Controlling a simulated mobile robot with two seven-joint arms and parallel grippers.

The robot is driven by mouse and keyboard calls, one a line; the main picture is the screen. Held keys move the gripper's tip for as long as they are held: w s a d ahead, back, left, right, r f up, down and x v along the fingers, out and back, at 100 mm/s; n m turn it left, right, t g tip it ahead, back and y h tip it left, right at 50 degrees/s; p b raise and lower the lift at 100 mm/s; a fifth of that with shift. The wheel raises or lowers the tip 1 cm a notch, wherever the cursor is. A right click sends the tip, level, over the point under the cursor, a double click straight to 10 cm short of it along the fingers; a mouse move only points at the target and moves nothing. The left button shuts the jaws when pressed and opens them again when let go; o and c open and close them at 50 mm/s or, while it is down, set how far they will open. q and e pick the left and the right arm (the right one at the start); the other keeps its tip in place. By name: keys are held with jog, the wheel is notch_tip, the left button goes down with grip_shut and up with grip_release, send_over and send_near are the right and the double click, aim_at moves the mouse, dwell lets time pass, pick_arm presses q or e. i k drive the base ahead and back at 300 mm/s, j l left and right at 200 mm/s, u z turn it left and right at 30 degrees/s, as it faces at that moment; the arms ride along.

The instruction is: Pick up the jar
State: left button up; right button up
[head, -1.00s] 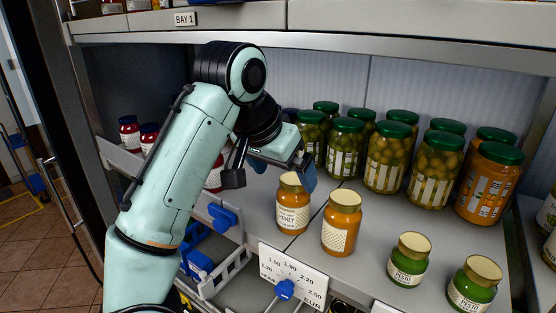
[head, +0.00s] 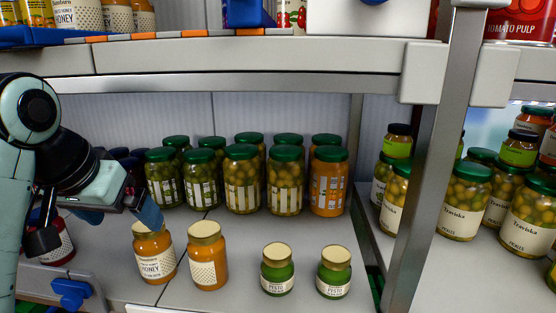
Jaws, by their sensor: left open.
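Several kinds of jar stand on the shelf, and the task does not say which is meant. A honey jar (head: 154,253) with a gold lid and pale label stands upright at the front left. A second orange jar (head: 207,258) stands just right of it. My left gripper (head: 140,207) is open, with a blue fingertip just above and behind the honey jar's lid. I cannot tell whether it touches. Nothing shows held in it. My right gripper is out of view.
Two green pesto jars (head: 277,271) (head: 334,273) stand to the right. Tall green-lidded jars, such as one of olives (head: 242,181), line the back. A metal post (head: 432,160) and the upper shelf edge (head: 250,68) bound the space. Shelf between the jar rows is clear.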

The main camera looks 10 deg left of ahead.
aim_at(208, 254)
jog(key=k+l, duration=0.15)
jog(key=k, duration=0.85)
